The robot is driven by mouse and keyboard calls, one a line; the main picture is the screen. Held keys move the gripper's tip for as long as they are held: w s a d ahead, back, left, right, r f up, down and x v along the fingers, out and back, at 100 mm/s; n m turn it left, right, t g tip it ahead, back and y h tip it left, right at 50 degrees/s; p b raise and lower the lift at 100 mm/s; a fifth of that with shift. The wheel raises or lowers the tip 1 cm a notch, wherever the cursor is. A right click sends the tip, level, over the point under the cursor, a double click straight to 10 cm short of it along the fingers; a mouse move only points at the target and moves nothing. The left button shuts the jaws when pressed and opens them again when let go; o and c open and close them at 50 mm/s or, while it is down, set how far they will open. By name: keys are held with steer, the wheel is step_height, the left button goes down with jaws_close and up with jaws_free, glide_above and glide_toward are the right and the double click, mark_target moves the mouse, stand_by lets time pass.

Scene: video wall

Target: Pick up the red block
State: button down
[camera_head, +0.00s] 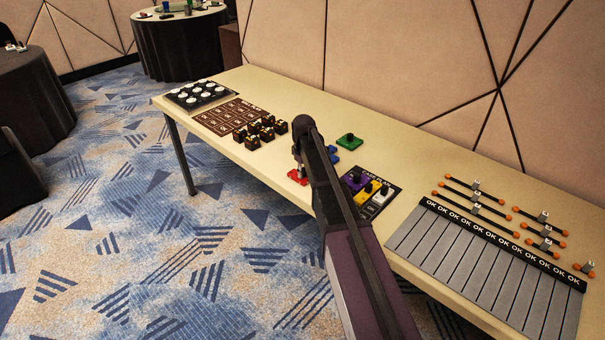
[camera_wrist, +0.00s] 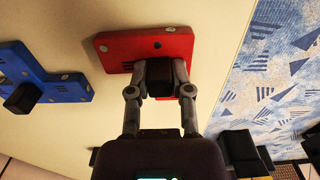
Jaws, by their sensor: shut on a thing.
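The red block (camera_wrist: 118,50) is a flat red plate with a dark knob on it. In the wrist view it lies at the top middle, and my gripper (camera_wrist: 162,75) is shut on its dark knob. In the head view the red block (camera_head: 297,176) is at the table's front edge, partly hidden by my gripper (camera_head: 301,170), which is above it. I cannot tell whether the block is touching the table or slightly off it.
A blue block (camera_wrist: 60,88) with a dark knob lies beside the red one. A green block (camera_head: 349,140) is behind. A dark mat (camera_head: 384,203) holds purple, yellow and white blocks to the right. Several black-and-yellow blocks (camera_head: 266,128) stand to the left on the table (camera_head: 330,112).

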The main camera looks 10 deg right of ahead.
steer(key=shift+r+p, duration=1.35)
steer(key=shift+r, duration=0.1)
steer(key=s+a+r+p, duration=0.2)
steer(key=s, duration=1.4)
